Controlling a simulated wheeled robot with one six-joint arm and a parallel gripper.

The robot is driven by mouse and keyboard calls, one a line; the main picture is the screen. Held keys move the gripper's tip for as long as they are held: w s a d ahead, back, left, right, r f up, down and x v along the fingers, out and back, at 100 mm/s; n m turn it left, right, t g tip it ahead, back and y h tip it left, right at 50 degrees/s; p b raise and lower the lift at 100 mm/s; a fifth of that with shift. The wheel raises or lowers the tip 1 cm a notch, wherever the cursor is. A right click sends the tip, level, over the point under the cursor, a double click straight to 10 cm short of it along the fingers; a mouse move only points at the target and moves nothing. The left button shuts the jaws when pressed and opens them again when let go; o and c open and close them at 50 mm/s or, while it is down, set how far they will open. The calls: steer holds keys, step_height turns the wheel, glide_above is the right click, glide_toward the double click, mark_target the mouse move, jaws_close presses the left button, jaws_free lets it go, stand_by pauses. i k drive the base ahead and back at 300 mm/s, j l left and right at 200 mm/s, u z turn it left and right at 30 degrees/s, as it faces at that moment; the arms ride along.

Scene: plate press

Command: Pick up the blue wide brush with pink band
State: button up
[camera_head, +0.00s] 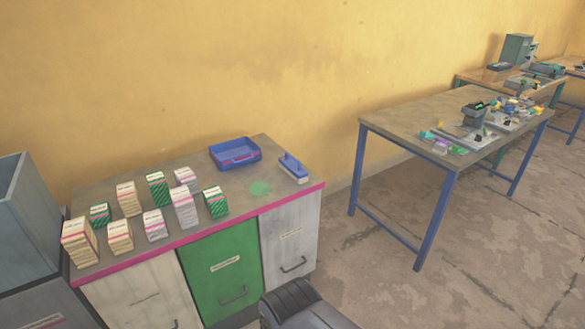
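The blue wide brush (292,166) lies near the right end of the grey cabinet top, close to its right edge. Its top is blue with a small raised handle, and a pale layer shows underneath. A thin pinkish line seems to run between them, but it is too small to be sure. Nothing is touching or covering the brush. My gripper is not in view.
The cabinet top (226,184) has a pink front edge. A cluttered blue-legged table (395,119) stands right, with open floor between.

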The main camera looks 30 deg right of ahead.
mark_target(288, 163)
steer(key=i+l+z, duration=0.2)
steer(key=i+l, duration=0.25)
steer(key=i+l+z, duration=0.2)
steer(key=i+l, duration=0.15)
steer(key=i, duration=0.2)
steer(key=i+l+z, duration=0.2)
steer(key=i, duration=0.3)
steer(key=l, duration=0.1)
